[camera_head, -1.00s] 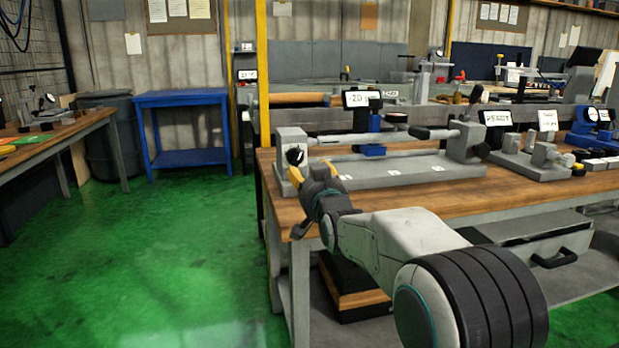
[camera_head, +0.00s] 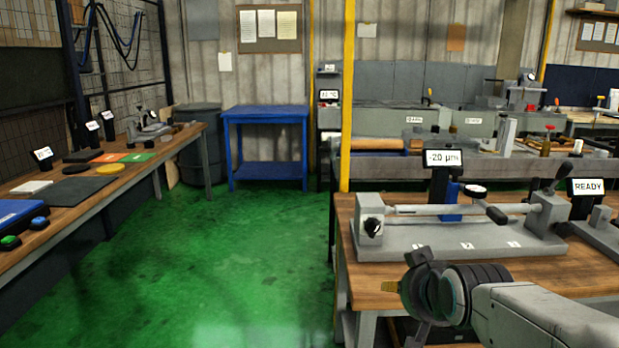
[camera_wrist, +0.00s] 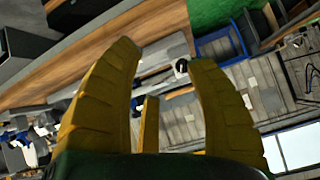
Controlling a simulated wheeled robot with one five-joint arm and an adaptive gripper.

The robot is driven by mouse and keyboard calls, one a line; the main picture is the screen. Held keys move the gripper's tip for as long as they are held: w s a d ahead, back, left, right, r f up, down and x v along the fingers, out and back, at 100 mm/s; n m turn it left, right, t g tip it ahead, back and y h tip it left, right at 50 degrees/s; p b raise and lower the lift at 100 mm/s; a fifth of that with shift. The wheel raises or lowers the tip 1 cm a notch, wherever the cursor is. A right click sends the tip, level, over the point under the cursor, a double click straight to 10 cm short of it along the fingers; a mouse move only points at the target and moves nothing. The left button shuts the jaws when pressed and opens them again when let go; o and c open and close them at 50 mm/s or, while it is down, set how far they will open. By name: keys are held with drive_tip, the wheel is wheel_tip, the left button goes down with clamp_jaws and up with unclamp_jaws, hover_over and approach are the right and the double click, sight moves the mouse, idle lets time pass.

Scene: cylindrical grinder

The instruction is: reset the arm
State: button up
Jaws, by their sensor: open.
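My gripper shows in the wrist view (camera_wrist: 160,75), its yellow fingers spread apart with nothing between them. In the head view my gripper (camera_head: 392,287) is at the lower right, by the near left part of the wooden bench (camera_head: 374,290). My arm reaches in from the lower right corner, folded back close to the body. The grey grinder (camera_head: 455,230) stands on the bench beyond the gripper, a gap between them. A bar (camera_head: 440,209) lies along the grinder. The dark wrist part hides some of the gripper in the head view.
A display reading -20 µm (camera_head: 442,158) stands behind the grinder, and a READY display (camera_head: 587,187) at its right. A blue table (camera_head: 265,112) stands at the back. A long bench (camera_head: 75,217) runs along the left. The green floor (camera_head: 230,255) between is clear.

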drive_tip(key=s+r+n+g+p, duration=0.1)
drive_tip(key=s+r+g+p, duration=0.1)
drive_tip(key=s+p, duration=0.5)
drive_tip(key=s+r+n+g+p, duration=0.1)
drive_tip(key=s+r+g+p, duration=0.2)
drive_tip(key=s, duration=1.3)
drive_tip(key=g+p, duration=0.1)
drive_tip(key=p, duration=0.2)
drive_tip(key=shift+r+g+p, duration=0.3)
drive_tip(key=shift+g+p, duration=0.1)
drive_tip(key=shift+w, duration=0.1)
idle(1.5)
